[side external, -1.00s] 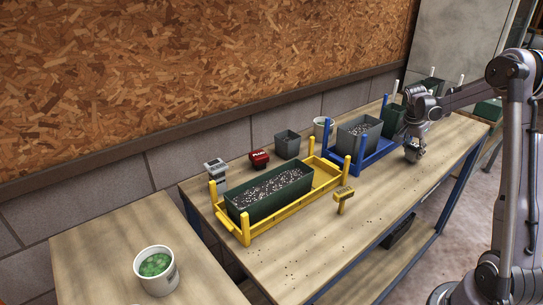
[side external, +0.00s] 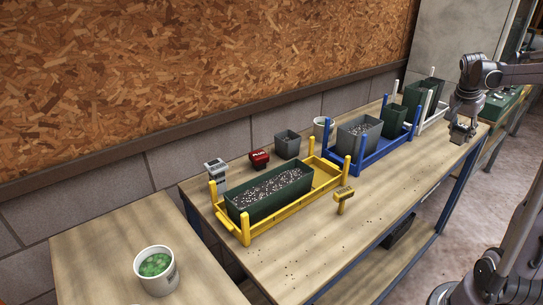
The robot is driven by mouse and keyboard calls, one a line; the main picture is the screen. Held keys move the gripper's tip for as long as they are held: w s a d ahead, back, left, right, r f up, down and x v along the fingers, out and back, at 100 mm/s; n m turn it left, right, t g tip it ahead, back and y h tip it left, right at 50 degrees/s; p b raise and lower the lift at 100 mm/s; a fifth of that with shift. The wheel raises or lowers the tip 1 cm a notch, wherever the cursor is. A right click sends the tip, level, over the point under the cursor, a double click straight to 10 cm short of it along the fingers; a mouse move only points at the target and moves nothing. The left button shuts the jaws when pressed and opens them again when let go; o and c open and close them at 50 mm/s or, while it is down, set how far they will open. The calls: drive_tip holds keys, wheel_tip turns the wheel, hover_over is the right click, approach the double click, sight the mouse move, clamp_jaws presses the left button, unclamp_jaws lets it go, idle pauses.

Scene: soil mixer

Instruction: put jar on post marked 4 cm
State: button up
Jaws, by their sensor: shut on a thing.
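My gripper (side external: 461,137) is at the right end of the long workbench, above or near its front right edge. It is shut on a small greyish thing, which looks like the jar but is mostly hidden by the fingers. The gap between it and the bench top is hard to judge. The yellow rack (side external: 247,237) has upright corner posts and holds a long dark green trough of speckled soil. The blue rack (side external: 372,160) also has corner posts and holds a grey pot and a green pot. A white rack (side external: 432,121) stands behind at the right. I cannot read a 4 cm mark on any post.
A yellow tag (side external: 342,200), a red block (side external: 259,158) and a grey block (side external: 215,170) stand around the yellow rack. A grey pot (side external: 287,145) stands behind it. A white bucket (side external: 157,274) with green contents is on the left table. The bench's front strip is mostly clear.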

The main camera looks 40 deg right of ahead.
wheel_tip(320, 180, up, 13)
drive_tip(key=w+a+n+t, duration=0.1)
drive_tip(key=w+a+n, duration=0.3)
drive_tip(key=w, duration=0.5)
drive_tip(key=w+a+n+t, duration=0.1)
drive_tip(key=w+a+n, duration=0.2)
drive_tip(key=w+a, duration=0.5)
drive_tip(key=n+t+y, duration=0.3)
drive_tip(key=n+y, duration=0.2)
drive_tip(key=n, duration=0.7)
hover_over(212, 162)
drive_tip(key=s, duration=0.2)
wheel_tip(212, 162, down, 11)
drive_tip(key=shift+w+f, duration=0.15)
drive_tip(key=shift+f, duration=2.05)
drive_tip(key=shift+f, duration=0.1)
